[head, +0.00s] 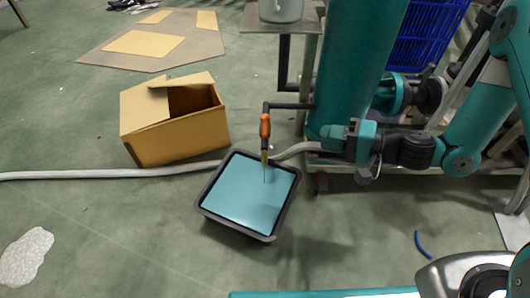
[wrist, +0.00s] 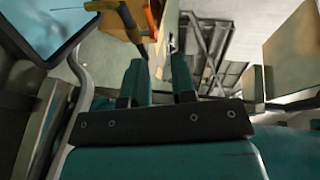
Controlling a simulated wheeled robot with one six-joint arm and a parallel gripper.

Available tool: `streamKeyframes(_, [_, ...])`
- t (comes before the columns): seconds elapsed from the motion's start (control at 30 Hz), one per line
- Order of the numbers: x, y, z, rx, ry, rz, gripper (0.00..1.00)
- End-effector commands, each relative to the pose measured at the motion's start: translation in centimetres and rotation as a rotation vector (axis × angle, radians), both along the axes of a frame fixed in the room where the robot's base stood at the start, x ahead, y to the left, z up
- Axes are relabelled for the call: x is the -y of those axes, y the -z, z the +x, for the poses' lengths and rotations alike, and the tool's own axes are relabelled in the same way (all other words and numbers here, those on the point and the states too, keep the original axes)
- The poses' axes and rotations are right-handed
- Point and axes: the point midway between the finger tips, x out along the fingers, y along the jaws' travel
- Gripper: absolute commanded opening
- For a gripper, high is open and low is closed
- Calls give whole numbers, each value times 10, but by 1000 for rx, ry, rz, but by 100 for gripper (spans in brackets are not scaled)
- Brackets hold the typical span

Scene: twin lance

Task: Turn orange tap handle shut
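The orange tap handle (head: 265,125) sits upright on a dark pipe, above a yellow spout (head: 264,157). A thin line runs from the spout down into the tray. In the wrist view the orange handle (wrist: 151,22) shows beyond the fingers, near the top, with the yellow spout (wrist: 130,22) to its left. My gripper (head: 324,138) is to the right of the handle in the head view, apart from it, pointing left. In the wrist view its two fingers (wrist: 157,65) are spread with nothing between them.
A dark-rimmed tray (head: 281,219) of blue-green liquid stands under the tap. A teal tank (head: 358,60) rises behind my gripper. An open cardboard box (head: 180,138) is to the left. A grey hose (head: 100,174) crosses the floor. A metal pot (head: 281,9) stands above the tap.

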Motion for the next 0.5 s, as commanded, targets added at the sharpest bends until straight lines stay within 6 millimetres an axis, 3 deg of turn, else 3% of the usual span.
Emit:
streamKeyframes(0.03, [3,19,1,-8,23,12,24])
streamKeyframes(0.27, [-3,32,8,-13,52,24,24])
streamKeyframes(0.5, [-47,39,27,-10,46,23,24])
